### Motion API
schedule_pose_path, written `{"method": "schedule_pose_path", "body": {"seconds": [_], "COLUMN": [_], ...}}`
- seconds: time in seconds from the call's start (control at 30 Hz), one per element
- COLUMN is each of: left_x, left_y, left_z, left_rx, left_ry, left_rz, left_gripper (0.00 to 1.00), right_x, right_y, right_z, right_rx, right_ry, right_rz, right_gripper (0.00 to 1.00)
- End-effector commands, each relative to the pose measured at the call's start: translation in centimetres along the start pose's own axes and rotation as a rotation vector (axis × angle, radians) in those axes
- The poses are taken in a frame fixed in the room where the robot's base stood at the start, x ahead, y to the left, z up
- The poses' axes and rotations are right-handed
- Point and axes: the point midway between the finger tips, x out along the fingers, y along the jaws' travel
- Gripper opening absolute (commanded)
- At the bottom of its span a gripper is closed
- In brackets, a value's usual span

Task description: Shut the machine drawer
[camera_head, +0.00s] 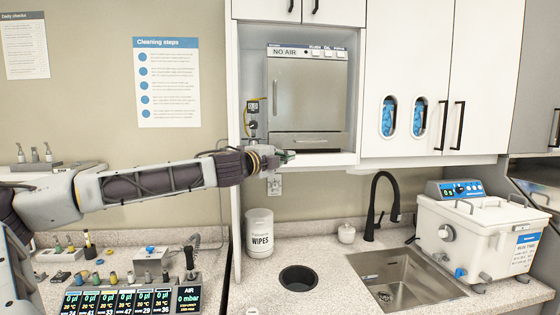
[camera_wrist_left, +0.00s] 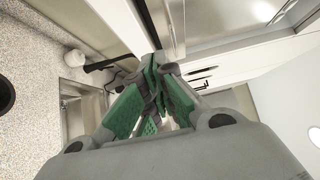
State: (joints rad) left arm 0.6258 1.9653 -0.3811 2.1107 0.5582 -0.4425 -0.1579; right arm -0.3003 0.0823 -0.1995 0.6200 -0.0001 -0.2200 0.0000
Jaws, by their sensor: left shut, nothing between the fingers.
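The machine (camera_head: 309,88) is a steel-fronted box labelled "NO AIR", standing in an open cabinet bay. Its drawer (camera_head: 290,139) is the low panel with a bar handle below the main door. I cannot tell exactly how far the drawer stands out. My left gripper (camera_head: 287,156) is at the bay's lower front edge, just below the drawer's left part. In the left wrist view its green-padded fingers (camera_wrist_left: 158,62) are together with nothing between them, close to the pale and steel edges above. Whether they touch the drawer is unclear. My right gripper is out of view.
Below are a wipes tub (camera_head: 260,234), a round counter hole (camera_head: 298,278), a black tap (camera_head: 376,205), a sink (camera_head: 400,278) and a white bath unit (camera_head: 478,235). White cabinet doors (camera_head: 410,80) flank the bay's right side.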

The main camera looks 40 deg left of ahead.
Motion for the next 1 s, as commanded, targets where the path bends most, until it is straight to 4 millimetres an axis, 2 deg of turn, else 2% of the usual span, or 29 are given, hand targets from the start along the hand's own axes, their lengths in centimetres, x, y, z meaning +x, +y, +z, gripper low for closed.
{"method": "schedule_pose_path", "body": {"seconds": [0.3, 0.73, 0.87, 1.0], "left_x": [-1.7, -2.0, -1.9, -1.5], "left_y": [0.1, 0.0, 0.2, 1.2], "left_z": [0.0, 0.0, -0.1, -0.5], "left_rx": [0.001, -0.001, -0.002, -0.011], "left_ry": [0.000, 0.000, 0.001, 0.006], "left_rz": [0.000, 0.000, 0.002, 0.015], "left_gripper": [0.00, 0.00, 0.00, 0.00], "right_x": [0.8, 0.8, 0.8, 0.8], "right_y": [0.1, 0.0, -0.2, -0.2], "right_z": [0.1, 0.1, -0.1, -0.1], "right_rx": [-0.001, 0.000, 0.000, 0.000], "right_ry": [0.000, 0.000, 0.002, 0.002], "right_rz": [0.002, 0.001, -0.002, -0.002], "right_gripper": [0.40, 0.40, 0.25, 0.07]}}
